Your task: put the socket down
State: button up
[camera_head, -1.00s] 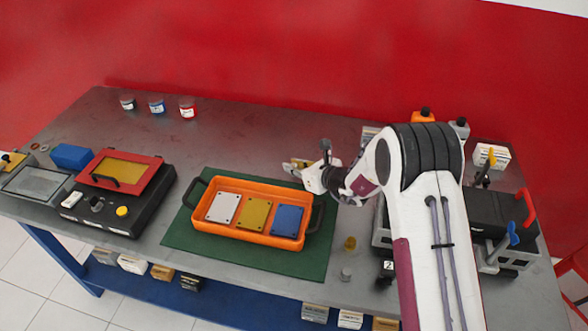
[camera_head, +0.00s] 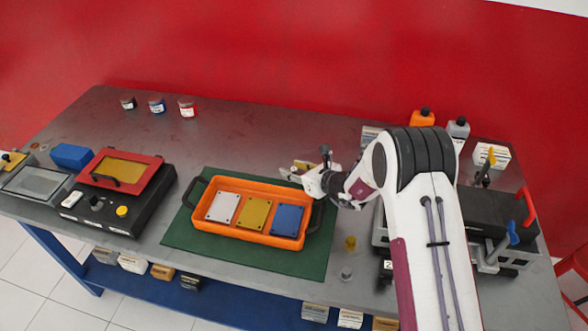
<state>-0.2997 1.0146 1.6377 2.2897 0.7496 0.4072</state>
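My gripper (camera_head: 297,171) is over the table just behind the right end of the orange tray (camera_head: 250,239). A small tan-yellow shape (camera_head: 303,164) shows at its fingers; I cannot tell whether it is a held part or lies behind them. Two small cylinders that may be sockets stand on the bare table right of the green mat (camera_head: 178,233): a yellow one (camera_head: 350,243) and a grey one (camera_head: 346,273). Both are apart from my gripper. The finger opening is too small to make out.
The tray holds white, yellow and blue plates. A black device with a red-framed lid (camera_head: 122,170) stands left. Dark equipment with red and blue handles (camera_head: 505,215) stands right, partly behind my arm. Three small jars (camera_head: 157,107) stand at the back. The back middle table is clear.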

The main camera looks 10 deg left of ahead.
jog(key=shift+r, duration=0.1)
jog(key=shift+s+d+r, duration=0.35)
jog(key=shift+d, duration=0.15)
jog(key=shift+v, duration=5.3)
jog(key=shift+s, duration=0.1)
